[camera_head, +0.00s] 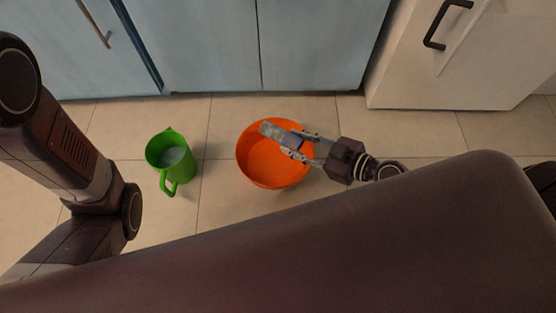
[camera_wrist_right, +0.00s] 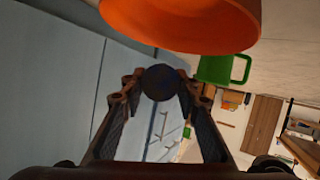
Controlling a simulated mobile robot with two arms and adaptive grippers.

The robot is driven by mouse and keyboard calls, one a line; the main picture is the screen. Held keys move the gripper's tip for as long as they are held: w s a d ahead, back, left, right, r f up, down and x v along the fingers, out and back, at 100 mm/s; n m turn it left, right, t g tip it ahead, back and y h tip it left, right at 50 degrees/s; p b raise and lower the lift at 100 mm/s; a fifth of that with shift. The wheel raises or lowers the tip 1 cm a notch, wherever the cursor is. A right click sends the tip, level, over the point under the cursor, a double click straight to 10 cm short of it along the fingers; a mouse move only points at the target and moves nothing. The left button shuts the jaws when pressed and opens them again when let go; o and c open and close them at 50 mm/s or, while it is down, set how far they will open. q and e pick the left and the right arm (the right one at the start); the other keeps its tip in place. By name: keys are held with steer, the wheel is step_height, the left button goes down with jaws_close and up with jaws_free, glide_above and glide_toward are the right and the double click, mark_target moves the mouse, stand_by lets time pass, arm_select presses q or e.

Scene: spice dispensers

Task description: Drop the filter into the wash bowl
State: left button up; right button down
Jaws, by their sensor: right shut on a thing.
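The orange wash bowl (camera_head: 262,172) stands on the tiled floor. My right gripper (camera_head: 291,143) reaches in from the right, over the bowl's upper right part. It is shut on the filter (camera_head: 271,130), a small greyish, partly clear piece that sticks out to the left over the bowl. In the right wrist view the filter (camera_wrist_right: 160,82) shows as a dark round end between the fingers of my right gripper (camera_wrist_right: 160,95), and the bowl (camera_wrist_right: 180,22) fills the top. The filter's height above the bowl is hard to tell. My left gripper is out of view.
A green jug (camera_head: 169,159) with pale contents stands left of the bowl; the jug (camera_wrist_right: 226,68) also shows in the right wrist view. Blue cabinets (camera_head: 260,45) and a white cabinet (camera_head: 462,70) line the back. Some tiled floor between jug and bowl is bare.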

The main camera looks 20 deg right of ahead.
steer(key=shift+f+b, duration=0.4)
steer(key=shift+f, duration=0.5)
steer(key=c, duration=1.4)
jaws_free()
steer(key=v, duration=1.2)
steer(key=shift+r, duration=0.1)
steer(key=shift+w, duration=0.1)
